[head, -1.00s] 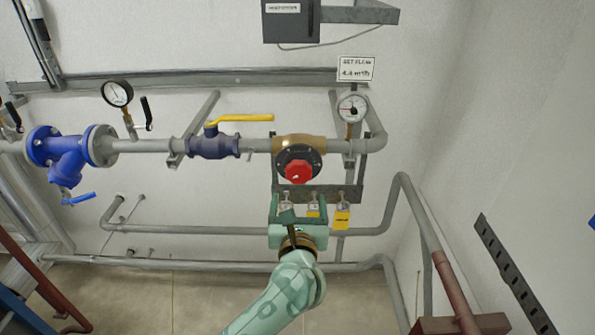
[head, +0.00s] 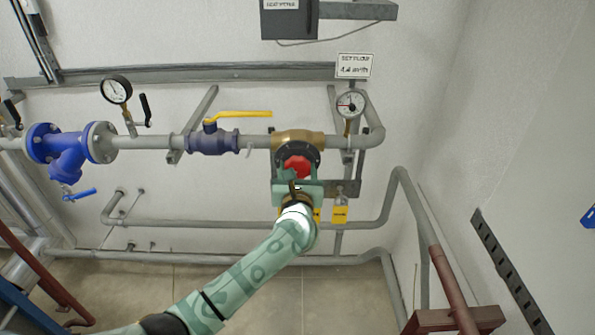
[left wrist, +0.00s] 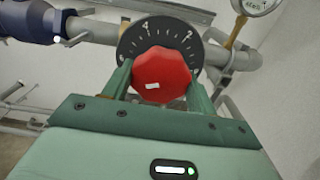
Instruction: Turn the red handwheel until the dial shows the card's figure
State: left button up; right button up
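The red handwheel (head: 297,166) sits on a black scale disc below the brass valve body (head: 298,138). In the left wrist view the handwheel (left wrist: 161,75) has a white mark low on its face, with the numbered disc behind it. My left gripper (head: 298,174) is at the handwheel, one finger on each side. In the left wrist view the fingers (left wrist: 160,84) stand apart around it; firm contact is not clear. The round dial (head: 350,104) has a dark needle, too small to read. The card (head: 355,66) above appears to read SET FLOW 4.4 m³/h. My right gripper is not in view.
A yellow-handled valve (head: 213,141) is on the pipe left of the brass body. A second gauge (head: 115,90) and a blue strainer (head: 67,152) are farther left. A grey pipe bends down at the right.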

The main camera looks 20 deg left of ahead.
pick_arm(q)
jog(key=m+p, duration=0.2)
jog(key=shift+r+m, duration=0.2)
jog(key=shift+m, duration=0.2)
jog(key=shift+f+m, duration=0.15)
jog(key=shift+m, duration=0.45)
jog(key=o, duration=1)
jog(key=b+v, duration=0.2)
jog(key=v, duration=1.4)
jog(key=shift+s, duration=0.1)
